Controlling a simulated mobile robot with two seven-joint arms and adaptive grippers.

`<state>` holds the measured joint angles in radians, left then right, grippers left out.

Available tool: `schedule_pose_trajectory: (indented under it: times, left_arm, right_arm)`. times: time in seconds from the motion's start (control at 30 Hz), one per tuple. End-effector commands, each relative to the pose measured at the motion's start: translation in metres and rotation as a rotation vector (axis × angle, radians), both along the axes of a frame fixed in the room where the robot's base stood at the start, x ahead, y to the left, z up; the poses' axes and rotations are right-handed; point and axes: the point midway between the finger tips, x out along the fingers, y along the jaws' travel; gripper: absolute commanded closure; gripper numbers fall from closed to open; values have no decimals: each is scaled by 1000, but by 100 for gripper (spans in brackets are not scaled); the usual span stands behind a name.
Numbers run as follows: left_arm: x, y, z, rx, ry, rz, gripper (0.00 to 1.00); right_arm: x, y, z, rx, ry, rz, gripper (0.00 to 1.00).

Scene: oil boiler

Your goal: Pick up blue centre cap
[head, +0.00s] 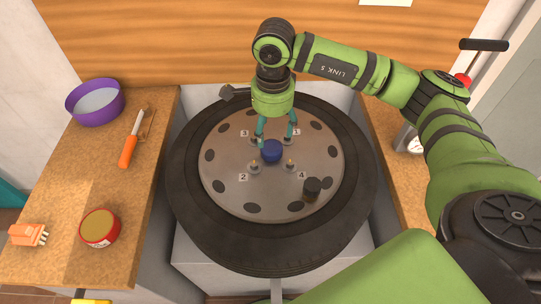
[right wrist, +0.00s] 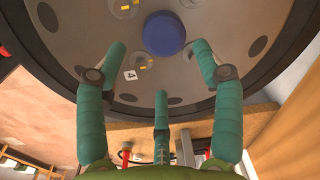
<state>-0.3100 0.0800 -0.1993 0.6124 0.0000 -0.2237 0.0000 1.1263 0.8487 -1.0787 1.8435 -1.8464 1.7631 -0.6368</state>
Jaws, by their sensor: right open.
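The blue centre cap (head: 272,151) sits at the middle of the grey wheel disc (head: 232,198), among small numbered studs. It also shows in the right wrist view as a round blue top (right wrist: 164,33), beyond the spread fingers. My right gripper (head: 275,137) is open and empty, pointing down just behind and above the cap. In the right wrist view my right gripper (right wrist: 160,70) shows three teal fingers apart, with nothing between them. Whether any fingertip touches the cap is unclear. My left gripper is not in view.
A black tyre (head: 190,225) surrounds the disc. A short black cylinder (head: 312,188) stands on the disc at front right. The left bench holds a purple bowl (head: 95,101), an orange-handled tool (head: 128,150), a red tin (head: 99,228) and an orange pronged part (head: 28,235).

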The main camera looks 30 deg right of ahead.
Motion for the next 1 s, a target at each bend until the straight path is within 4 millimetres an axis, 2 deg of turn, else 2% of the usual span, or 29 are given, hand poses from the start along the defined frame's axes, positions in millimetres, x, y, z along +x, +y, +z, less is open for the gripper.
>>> schedule_pose_trajectory:
  times: [0.07, 0.17, 0.4, 0.53, 0.67, 0.87, 0.9, 0.97, 1.0]
  left_arm:
    - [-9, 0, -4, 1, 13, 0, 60]
    - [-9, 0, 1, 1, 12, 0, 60]
    - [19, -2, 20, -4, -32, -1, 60]
    - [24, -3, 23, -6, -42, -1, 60]
    - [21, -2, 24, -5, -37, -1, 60]
    - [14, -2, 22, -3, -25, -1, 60]
    - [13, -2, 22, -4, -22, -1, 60]
    - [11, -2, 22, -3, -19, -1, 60]
    - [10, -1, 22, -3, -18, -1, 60]
  right_arm:
    - [0, 0, -9, 0, 1, -1, 32]
    - [0, 0, -17, 0, 4, -1, 32]
    - [1, -1, -46, -1, 7, -1, 32]
    - [2, -1, -65, 0, 4, -1, 32]
    - [3, -1, -74, 1, 1, 0, 32]
    - [3, -1, -75, 0, 0, 0, 32]
    - [3, -1, -75, 0, 0, 0, 48]
    - [3, -1, -75, 1, 0, 0, 72]
    - [3, -1, -75, 1, 0, 0, 77]
